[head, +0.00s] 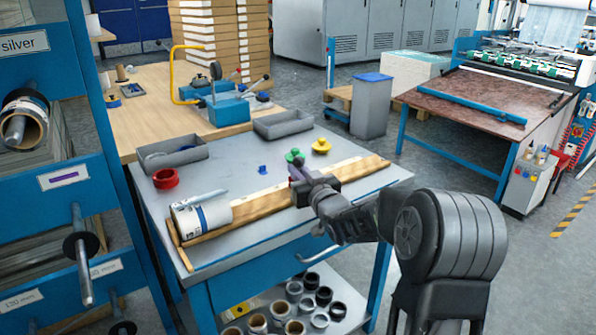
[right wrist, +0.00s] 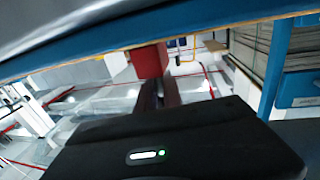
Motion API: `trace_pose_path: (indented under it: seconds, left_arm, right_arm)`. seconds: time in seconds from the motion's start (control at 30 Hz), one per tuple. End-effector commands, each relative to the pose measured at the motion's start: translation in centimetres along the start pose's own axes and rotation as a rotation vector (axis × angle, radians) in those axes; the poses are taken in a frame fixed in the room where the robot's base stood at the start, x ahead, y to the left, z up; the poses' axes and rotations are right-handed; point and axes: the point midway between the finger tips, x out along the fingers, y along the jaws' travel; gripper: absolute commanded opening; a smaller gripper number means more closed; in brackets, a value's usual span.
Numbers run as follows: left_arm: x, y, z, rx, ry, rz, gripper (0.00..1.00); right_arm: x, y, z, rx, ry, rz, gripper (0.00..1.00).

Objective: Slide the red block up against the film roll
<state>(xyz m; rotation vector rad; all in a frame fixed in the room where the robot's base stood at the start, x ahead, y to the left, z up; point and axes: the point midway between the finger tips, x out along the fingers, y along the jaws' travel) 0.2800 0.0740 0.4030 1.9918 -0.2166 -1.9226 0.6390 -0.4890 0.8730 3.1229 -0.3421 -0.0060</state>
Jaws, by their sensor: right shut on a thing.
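The film roll (head: 200,216), white with a dark printed band, lies at the left end of the wooden board (head: 262,210) on the grey workbench. My right gripper (head: 297,173) is over the board, right of the roll, with a clear stretch of board between them. In the right wrist view the red block (right wrist: 150,60) shows at the tips of my right gripper (right wrist: 158,90), which is shut on it. In the head view the gripper mostly hides the block. My left gripper is out of view.
Behind the board stand a red ring (head: 166,178), a small blue piece (head: 262,170), a green piece (head: 294,155) and a yellow piece (head: 321,146). Grey trays (head: 283,124) line the bench's back edge. A blue shelf rack (head: 55,150) stands at the left.

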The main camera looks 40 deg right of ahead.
Motion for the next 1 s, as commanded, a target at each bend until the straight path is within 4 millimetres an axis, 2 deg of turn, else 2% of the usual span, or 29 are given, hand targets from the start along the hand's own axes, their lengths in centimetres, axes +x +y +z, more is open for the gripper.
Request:
trace_pose_path:
  seconds: [0.03, 0.8, 1.0]
  left_arm:
    - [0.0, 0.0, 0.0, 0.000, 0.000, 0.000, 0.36]
    - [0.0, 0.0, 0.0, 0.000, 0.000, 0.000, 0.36]
    - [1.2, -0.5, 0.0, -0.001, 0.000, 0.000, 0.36]
  right_arm:
    - [0.1, 0.0, -0.4, 0.000, 0.009, 0.000, 0.00]
    - [0.1, -0.1, -0.7, 0.000, 0.015, -0.001, 0.00]
    - [-0.1, -1.4, -0.4, 0.002, 0.018, -0.003, 0.00]
